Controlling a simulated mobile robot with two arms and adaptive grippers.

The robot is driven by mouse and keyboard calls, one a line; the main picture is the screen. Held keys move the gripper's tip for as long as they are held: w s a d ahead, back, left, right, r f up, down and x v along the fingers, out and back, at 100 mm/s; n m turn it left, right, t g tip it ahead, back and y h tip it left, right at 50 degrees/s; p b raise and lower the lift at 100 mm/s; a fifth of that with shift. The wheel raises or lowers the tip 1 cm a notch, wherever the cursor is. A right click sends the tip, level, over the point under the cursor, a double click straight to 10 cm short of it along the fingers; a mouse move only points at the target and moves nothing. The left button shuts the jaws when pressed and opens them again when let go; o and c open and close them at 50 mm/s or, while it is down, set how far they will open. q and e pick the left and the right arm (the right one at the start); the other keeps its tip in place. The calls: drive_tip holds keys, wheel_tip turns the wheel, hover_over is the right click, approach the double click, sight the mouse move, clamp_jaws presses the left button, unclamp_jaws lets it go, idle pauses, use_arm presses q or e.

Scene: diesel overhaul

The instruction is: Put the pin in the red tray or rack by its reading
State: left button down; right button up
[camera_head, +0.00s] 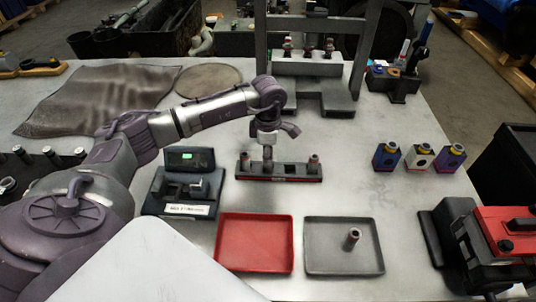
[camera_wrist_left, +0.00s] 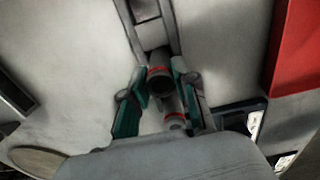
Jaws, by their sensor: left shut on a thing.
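My left gripper (camera_head: 268,150) points down over the dark rack with a red front strip (camera_head: 278,178). It is shut on a pin, which shows as a dark-ended cylinder between the green fingers in the left wrist view (camera_wrist_left: 160,82). I cannot tell whether the held pin's lower end is in the rack or just above it. Other pins stand at the rack's right end (camera_head: 314,164) and left end (camera_head: 245,164). The red tray (camera_head: 255,268) is empty. The grey tray (camera_head: 330,262) holds one upright pin (camera_head: 353,238). My right gripper is out of view.
A gauge with a lit green display (camera_head: 188,160) stands left of the rack. Several small coloured boxes (camera_head: 418,158) are at the right. A grey frame (camera_head: 310,95) stands behind. A red-and-black machine (camera_head: 490,240) sits at the right edge. Table between rack and boxes is clear.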

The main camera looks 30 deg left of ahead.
use_arm(q)
drive_tip(key=shift+c, duration=2.1)
unclamp_jaws()
drive_tip(key=shift+r+p, duration=2.3)
drive_tip(key=shift+r, duration=1.7)
drive_tip(key=shift+f, duration=0.15)
